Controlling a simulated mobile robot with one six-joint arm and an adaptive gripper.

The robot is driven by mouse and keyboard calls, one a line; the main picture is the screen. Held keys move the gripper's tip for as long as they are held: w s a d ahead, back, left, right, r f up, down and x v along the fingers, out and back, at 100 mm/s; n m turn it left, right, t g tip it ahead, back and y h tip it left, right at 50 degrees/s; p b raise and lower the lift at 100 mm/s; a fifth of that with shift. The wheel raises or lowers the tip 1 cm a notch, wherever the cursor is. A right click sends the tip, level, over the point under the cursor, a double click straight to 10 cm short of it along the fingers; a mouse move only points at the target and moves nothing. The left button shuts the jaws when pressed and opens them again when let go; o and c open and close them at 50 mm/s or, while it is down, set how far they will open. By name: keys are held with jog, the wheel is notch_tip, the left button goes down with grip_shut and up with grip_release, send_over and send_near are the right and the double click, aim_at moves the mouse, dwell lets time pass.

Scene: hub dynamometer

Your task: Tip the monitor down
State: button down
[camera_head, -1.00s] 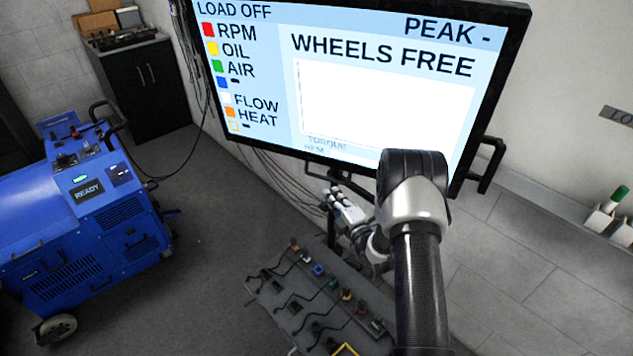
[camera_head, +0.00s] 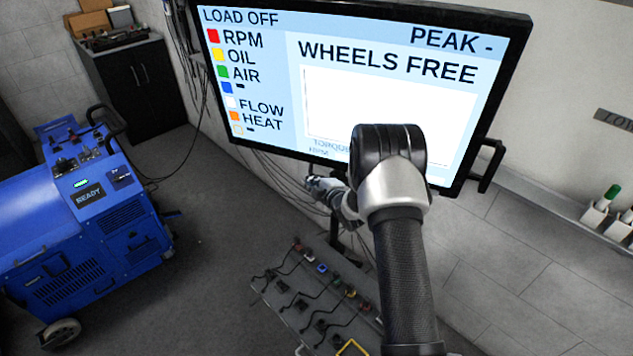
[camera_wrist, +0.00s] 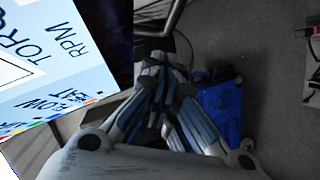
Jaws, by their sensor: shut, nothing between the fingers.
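The monitor (camera_head: 400,90) fills the upper middle of the head view, with a lit screen reading "WHEELS FREE" and a dark frame. A dark handle bar (camera_head: 488,165) sticks out at its lower right corner. My gripper (camera_head: 318,187) is just below the monitor's lower edge in the head view, partly hidden behind my arm. In the wrist view my gripper (camera_wrist: 160,75) points away with its fingers together and nothing between them. The monitor's screen (camera_wrist: 50,60) shows at the left of the wrist view. I cannot tell whether the fingers touch the monitor.
A blue wheeled machine (camera_head: 85,220) marked "READY" stands at the left. A grey panel with several cables and connectors (camera_head: 310,290) lies below my arm. A dark cabinet (camera_head: 135,85) stands at the back left. A ledge with marker holders (camera_head: 600,215) runs along the right wall.

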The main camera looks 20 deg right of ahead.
jog(key=shift+w+d+f, duration=0.4)
jog(key=shift+w+d, duration=0.1)
jog(key=shift+d, duration=0.1)
jog(key=shift+w+d+f, duration=0.4)
jog(key=shift+w+d, duration=0.05)
jog(key=shift+d, duration=0.1)
jog(key=shift+n+t, duration=0.5)
jog(key=shift+t, duration=0.2)
jog(key=w+d+b, duration=0.1)
jog(key=b, duration=0.2)
jog(key=w+d+f+b, duration=0.1)
jog(key=w+d+b, duration=0.1)
jog(key=b, duration=0.2)
jog(key=shift+w+d+r+h+b, duration=0.3)
jog(key=shift+w+d+r+b, duration=0.25)
jog(key=shift+b, duration=0.5)
jog(key=shift+f, duration=0.1)
